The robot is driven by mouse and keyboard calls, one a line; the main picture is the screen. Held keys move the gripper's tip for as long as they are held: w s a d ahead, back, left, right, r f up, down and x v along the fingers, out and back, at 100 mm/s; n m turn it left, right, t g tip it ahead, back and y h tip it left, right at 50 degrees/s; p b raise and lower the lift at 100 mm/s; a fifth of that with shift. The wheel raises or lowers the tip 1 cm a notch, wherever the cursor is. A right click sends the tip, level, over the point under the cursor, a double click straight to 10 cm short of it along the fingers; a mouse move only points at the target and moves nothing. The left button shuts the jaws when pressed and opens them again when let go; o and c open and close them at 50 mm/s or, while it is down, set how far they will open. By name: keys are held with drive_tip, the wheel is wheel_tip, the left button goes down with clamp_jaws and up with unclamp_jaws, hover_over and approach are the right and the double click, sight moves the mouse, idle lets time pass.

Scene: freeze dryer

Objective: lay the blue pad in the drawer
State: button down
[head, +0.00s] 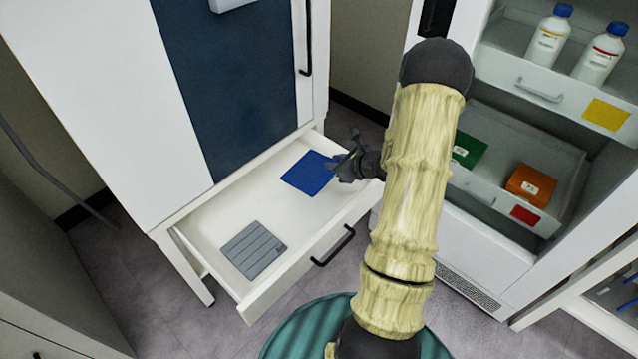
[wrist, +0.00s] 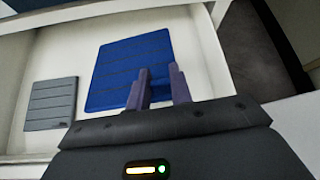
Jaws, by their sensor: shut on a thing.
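The blue pad (head: 308,172) is a flat, ribbed square inside the outline of the open white drawer (head: 218,212), toward its right end. In the wrist view, the pad (wrist: 125,70) appears just beyond my fingers. My gripper (head: 337,166) is at the pad's right edge and is shut on it. In the wrist view, my gripper's fingers (wrist: 158,88) overlap the pad's right edge. I cannot tell whether the pad touches the drawer floor or hangs slightly above it.
A grey ribbed pad (head: 253,250) lies in the drawer's left part, apart from the blue pad. The drawer's black handle (head: 333,246) is on its front. At right, an open white cabinet (head: 487,225) holds bottles, a green box (head: 468,150) and an orange box (head: 530,185).

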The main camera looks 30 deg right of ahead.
wheel_tip(320, 180, down, 2)
drive_tip(key=shift+w+f, duration=0.1)
drive_tip(key=shift+f, duration=0.05)
drive_tip(key=shift+s, duration=0.2)
wheel_tip(320, 180, down, 4)
drive_tip(key=shift+r+b, duration=0.15)
drive_tip(key=shift+b, duration=0.55)
drive_tip(key=shift+f+b, duration=0.35)
drive_tip(key=shift+b, duration=0.05)
drive_tip(key=shift+w+f+b, duration=0.1)
drive_tip(key=shift+f+b, duration=0.15)
drive_tip(key=shift+b, duration=0.05)
